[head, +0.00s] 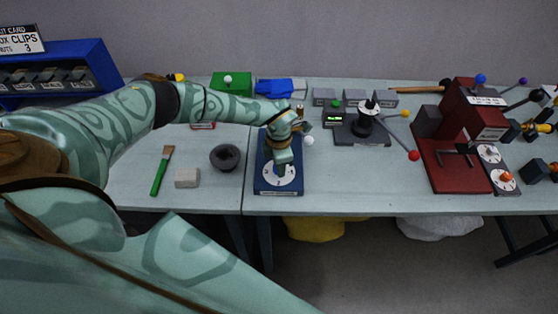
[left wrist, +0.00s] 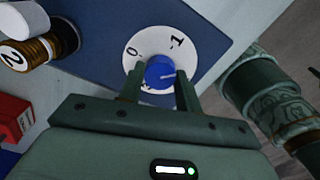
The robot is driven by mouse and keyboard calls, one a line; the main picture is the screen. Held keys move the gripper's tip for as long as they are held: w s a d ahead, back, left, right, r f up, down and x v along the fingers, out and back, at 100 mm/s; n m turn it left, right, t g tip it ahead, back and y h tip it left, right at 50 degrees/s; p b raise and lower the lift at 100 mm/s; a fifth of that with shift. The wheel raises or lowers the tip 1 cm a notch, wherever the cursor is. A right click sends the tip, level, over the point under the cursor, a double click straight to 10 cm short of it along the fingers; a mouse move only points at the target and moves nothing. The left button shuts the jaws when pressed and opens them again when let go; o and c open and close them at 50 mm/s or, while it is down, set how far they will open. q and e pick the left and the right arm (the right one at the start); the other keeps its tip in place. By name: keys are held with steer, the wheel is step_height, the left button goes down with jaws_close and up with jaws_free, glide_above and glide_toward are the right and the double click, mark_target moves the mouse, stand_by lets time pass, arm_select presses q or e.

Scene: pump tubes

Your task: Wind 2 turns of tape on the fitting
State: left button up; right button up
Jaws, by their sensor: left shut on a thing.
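My left gripper (head: 281,168) is over the blue box (head: 264,186) with a round white dial (head: 290,182). In the left wrist view its two fingers (left wrist: 160,80) are shut on the blue knob (left wrist: 158,70) at the middle of the white dial (left wrist: 138,42). The dial shows a 0 and a 1, and the knob has a pale pointer line. My right gripper is not in view.
A brush (head: 159,172), a pale block (head: 187,178) and a dark bowl (head: 225,157) are left of the box. A black hub with coloured-ball levers (head: 366,122) and a red machine (head: 455,155) stand to the right. The bench front right of the box is clear.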

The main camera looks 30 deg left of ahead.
arm_select(q)
steer(key=shift+w, duration=0.1)
steer(key=m, duration=0.3)
steer(key=shift+r, duration=0.1)
steer(key=m, duration=0.3)
steer(key=shift+m, duration=0.4)
steer(key=o, duration=0.8)
steer(key=shift+o, duration=0.2)
